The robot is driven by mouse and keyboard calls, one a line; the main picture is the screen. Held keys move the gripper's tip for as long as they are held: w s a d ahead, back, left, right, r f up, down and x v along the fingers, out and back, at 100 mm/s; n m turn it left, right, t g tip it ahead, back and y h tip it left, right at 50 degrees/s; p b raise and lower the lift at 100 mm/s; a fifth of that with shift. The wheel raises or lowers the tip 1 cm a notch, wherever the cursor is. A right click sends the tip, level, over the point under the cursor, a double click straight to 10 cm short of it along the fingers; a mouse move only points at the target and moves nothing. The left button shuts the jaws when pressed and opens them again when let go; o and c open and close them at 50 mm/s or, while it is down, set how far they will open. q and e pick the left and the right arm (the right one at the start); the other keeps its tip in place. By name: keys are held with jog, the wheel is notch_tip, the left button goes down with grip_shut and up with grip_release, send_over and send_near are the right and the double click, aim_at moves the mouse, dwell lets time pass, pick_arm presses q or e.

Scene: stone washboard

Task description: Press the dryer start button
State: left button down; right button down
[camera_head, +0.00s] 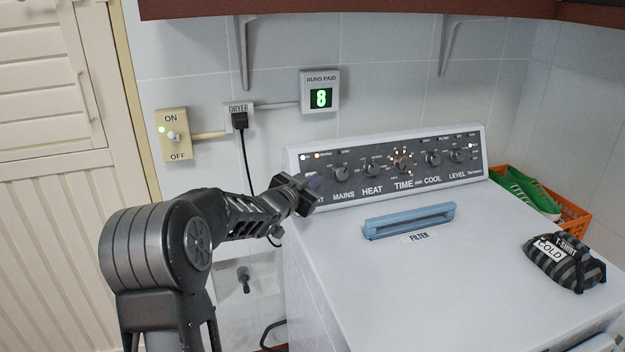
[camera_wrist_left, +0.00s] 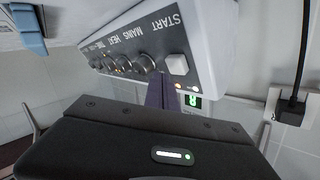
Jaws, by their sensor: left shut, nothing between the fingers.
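The dryer (camera_head: 430,270) is a white machine with a grey control panel (camera_head: 385,168) along its back edge. In the head view my left gripper (camera_head: 314,184) is at the panel's left end and covers the start button and most of its label. My right gripper is not in view.
A blue filter handle (camera_head: 410,221) and a striped T-shirt bundle (camera_head: 565,262) labelled COLD are on the dryer top. A counter (camera_head: 321,98) reads 8. The ON/OFF switch (camera_head: 173,136) has a green light. An orange basket (camera_head: 572,215) stands behind right. Shelf brackets (camera_head: 243,55) hang above.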

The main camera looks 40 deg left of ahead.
pick_arm(q)
jog(key=shift+s+d+r+b, duration=0.25)
jog(key=shift+s+d+r, duration=0.15)
jog(key=shift+d, duration=0.2)
jog(key=shift+s+d+r+b, duration=0.3)
jog(key=shift+s+d, duration=0.1)
jog(key=shift+d, duration=0.15)
jog(key=shift+s+d+r+b, duration=0.3)
jog(key=shift+s+d, duration=0.1)
jog(key=shift+d, duration=0.2)
